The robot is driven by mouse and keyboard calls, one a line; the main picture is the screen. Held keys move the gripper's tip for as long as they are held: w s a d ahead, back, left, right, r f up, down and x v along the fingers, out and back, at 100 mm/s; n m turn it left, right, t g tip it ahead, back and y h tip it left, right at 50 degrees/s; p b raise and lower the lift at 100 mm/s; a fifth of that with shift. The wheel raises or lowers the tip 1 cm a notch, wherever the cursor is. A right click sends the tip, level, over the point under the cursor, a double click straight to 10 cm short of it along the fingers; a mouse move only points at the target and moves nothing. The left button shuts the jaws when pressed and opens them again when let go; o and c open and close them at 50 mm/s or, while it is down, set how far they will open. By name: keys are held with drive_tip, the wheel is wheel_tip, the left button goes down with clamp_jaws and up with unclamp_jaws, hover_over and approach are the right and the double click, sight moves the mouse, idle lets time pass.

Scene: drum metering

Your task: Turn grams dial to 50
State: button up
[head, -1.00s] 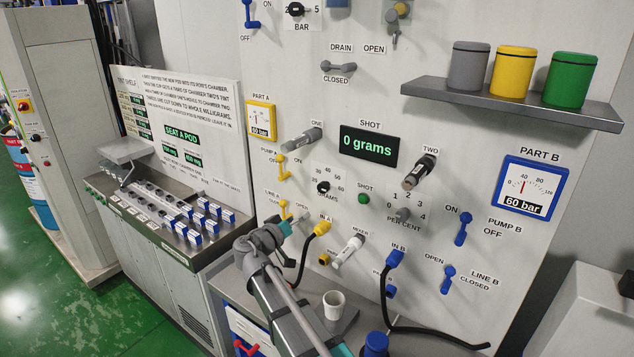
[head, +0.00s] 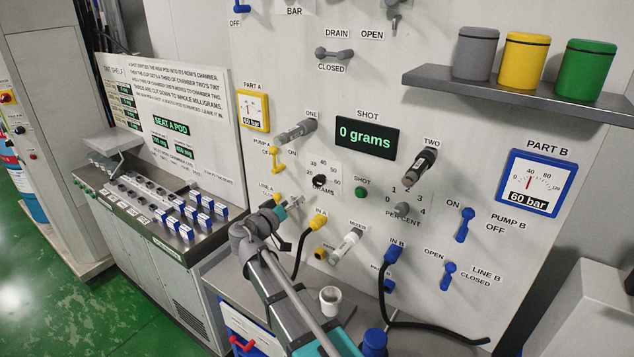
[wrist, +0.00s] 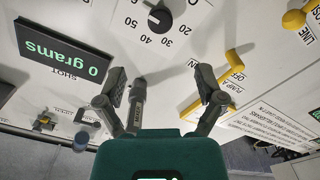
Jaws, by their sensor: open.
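The black grams dial (head: 320,182) sits on the white panel below the shot display, with numbers around it. In the wrist view the dial (wrist: 159,18) appears upside down near the top edge, with a small white mark on it; which number it points to is unclear. The shot display (head: 366,138) reads 0 grams. My gripper (head: 294,203) is left of and below the dial in the head view, apart from it. In the wrist view my gripper (wrist: 160,84) has its two fingers spread, with nothing between them.
A green shot button (head: 361,193) is right of the dial, with the percent dial (head: 402,209) farther right. The grey lever one (head: 297,132) sticks out above. The yellow pump A lever (head: 273,158) is to the left. A yellow plug and cable (head: 319,222) hang below.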

sight(317, 182)
drive_tip(key=x, duration=1.3)
drive_tip(key=shift+w+d, duration=0.15)
drive_tip(key=shift+w, duration=0.05)
drive_tip(key=c, duration=1.1)
drive_tip(key=shift+c, duration=0.2)
drive_tip(key=shift+n, duration=0.5)
drive_tip(key=n, duration=0.7)
drive_tip(key=shift+n, duration=0.3)
